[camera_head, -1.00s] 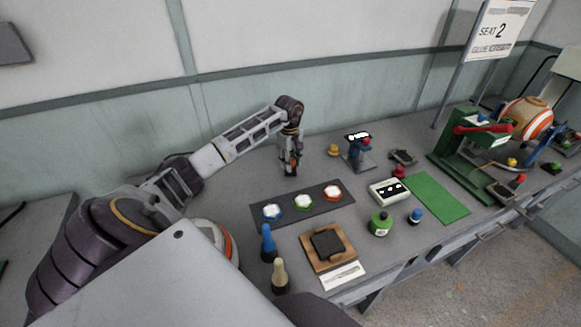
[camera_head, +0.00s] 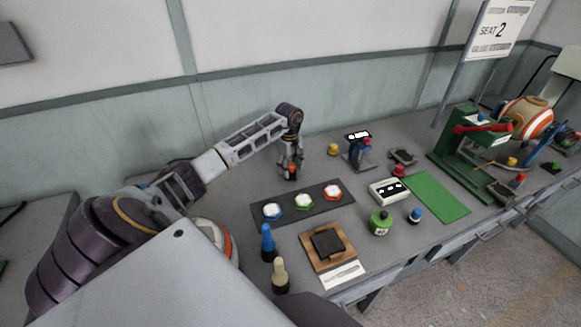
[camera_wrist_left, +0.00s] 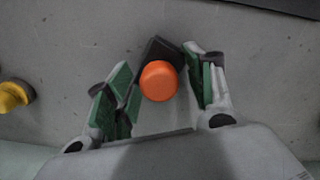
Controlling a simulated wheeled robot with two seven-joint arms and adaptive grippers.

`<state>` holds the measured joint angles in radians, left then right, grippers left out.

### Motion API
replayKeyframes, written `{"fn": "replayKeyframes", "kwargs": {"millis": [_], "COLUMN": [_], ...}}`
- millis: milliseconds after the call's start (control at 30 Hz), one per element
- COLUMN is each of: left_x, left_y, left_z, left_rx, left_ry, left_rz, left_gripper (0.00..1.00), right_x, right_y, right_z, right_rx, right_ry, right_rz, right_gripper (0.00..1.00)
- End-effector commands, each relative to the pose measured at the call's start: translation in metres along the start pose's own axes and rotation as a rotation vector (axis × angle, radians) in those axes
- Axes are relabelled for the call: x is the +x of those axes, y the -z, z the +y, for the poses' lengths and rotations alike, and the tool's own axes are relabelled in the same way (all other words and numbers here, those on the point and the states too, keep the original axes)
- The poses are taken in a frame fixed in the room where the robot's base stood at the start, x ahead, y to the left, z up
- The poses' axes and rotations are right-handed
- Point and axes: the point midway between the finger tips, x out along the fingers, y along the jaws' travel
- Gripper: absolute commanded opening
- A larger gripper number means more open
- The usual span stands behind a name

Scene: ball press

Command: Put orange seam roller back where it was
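The orange seam roller (camera_wrist_left: 159,82) shows in the left wrist view as a round orange top with a dark part beside it at the upper edge. It stands between the two green-padded fingers of my left gripper (camera_wrist_left: 161,85), with a gap visible on each side. In the head view the left gripper (camera_head: 291,172) points down at the table behind the dark mat, and the roller's orange (camera_head: 292,170) shows between its fingers. The roller appears to rest on the table; its lower end is hidden. My right gripper is not in view.
A dark mat (camera_head: 318,209) with blue, green and red pieces lies in front of the gripper. A yellow knob (camera_head: 333,150) and a blue stand (camera_head: 360,152) are to the right. Blue (camera_head: 267,240) and cream (camera_head: 280,275) bottles stand nearer. Grey table behind the mat is mostly clear.

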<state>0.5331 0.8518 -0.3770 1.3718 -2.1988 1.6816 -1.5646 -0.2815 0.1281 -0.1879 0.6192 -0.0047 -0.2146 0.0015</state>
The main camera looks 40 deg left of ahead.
Motion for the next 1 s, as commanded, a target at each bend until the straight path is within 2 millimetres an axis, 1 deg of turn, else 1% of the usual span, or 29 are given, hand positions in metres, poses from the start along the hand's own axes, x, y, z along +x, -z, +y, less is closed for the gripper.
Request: {"fn": "replayKeyframes", "kwargs": {"millis": [300, 467, 667, 1000], "left_x": [-0.001, -0.005, -0.027, -0.077], "left_y": [0.000, 0.000, 0.001, 0.000], "left_z": [0.000, 0.000, 0.001, 0.001], "left_rx": [0.000, 0.001, 0.001, 0.001], "left_ry": [0.000, -0.001, -0.002, -0.003], "left_rz": [-0.001, 0.000, 0.001, 0.001], "left_gripper": [0.54, 0.54, 0.54, 0.54], "right_x": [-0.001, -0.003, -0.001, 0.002], "right_y": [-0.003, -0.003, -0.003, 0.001], "right_z": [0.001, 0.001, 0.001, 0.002], "right_rx": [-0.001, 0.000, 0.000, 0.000], "right_ry": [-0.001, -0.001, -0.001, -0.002], "right_rz": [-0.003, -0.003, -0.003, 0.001], "right_gripper": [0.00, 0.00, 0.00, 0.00]}}
